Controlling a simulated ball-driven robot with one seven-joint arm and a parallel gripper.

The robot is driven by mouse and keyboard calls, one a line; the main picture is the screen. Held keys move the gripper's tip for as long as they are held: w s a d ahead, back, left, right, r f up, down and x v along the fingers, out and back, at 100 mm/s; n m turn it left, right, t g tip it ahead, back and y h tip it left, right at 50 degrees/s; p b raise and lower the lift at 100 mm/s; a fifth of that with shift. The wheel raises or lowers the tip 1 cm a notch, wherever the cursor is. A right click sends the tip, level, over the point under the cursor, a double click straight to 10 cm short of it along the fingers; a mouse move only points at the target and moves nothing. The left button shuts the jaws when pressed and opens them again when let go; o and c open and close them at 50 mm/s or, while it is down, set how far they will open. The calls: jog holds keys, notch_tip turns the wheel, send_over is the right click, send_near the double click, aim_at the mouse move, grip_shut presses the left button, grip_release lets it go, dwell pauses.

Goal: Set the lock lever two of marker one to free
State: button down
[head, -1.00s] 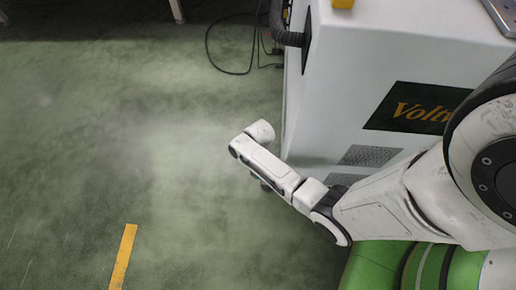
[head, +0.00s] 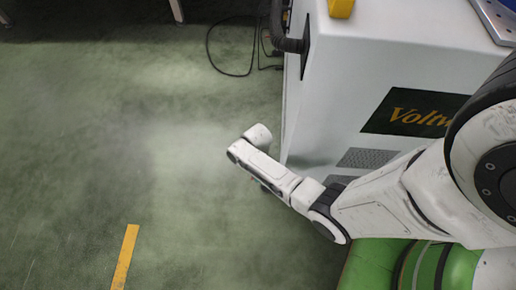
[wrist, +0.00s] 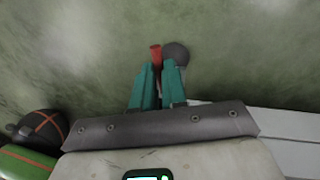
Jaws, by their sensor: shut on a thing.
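In the wrist view the two teal fingers of my gripper (wrist: 158,82) are close together, with a small red piece (wrist: 155,54) and a rounded dark grey piece (wrist: 176,52) at their tips. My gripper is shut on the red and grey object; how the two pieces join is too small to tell. Green floor shows behind them. In the head view my forearm hides most of the gripper, low over the floor to the left of the white cabinet. I cannot make out a marker or a lock lever for certain in either view.
The white cabinet (head: 345,90) with a black and gold lettered panel (head: 414,111) stands close to my arm at the right. A yellow block (head: 341,8) is on top. A hose and black cables (head: 232,73) lie behind. The floor at left is free, with a yellow stripe (head: 125,256).

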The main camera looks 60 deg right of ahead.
jog(key=n, duration=0.1)
jog(key=n+p, duration=0.1)
jog(key=a, duration=0.1)
jog(key=shift+s+r+n+p, duration=0.2)
jog(key=shift+s+n+p, duration=0.05)
jog(key=shift+n+p, duration=0.15)
jog(key=n+p, duration=0.1)
jog(key=n, duration=0.1)
jog(key=s+a+n+h+p, duration=0.1)
jog(key=n, duration=0.2)
jog(key=s+n+g+p, duration=0.1)
jog(key=n, duration=0.1)
jog(key=shift+s+a+f, duration=0.15)
jog(key=shift+a+f, duration=0.05)
jog(key=shift+n+h, duration=0.3)
jog(key=shift+n, duration=0.1)
jog(key=c, duration=1.2)
grip_release()
jog(key=shift+o, duration=0.2)
notch_tip(320, 180, up, 11)
jog(key=w+p, duration=0.2)
jog(key=p, duration=0.4)
jog(key=shift+f+p, duration=0.2)
jog(key=shift+p, duration=0.1)
jog(key=shift+d, duration=0.1)
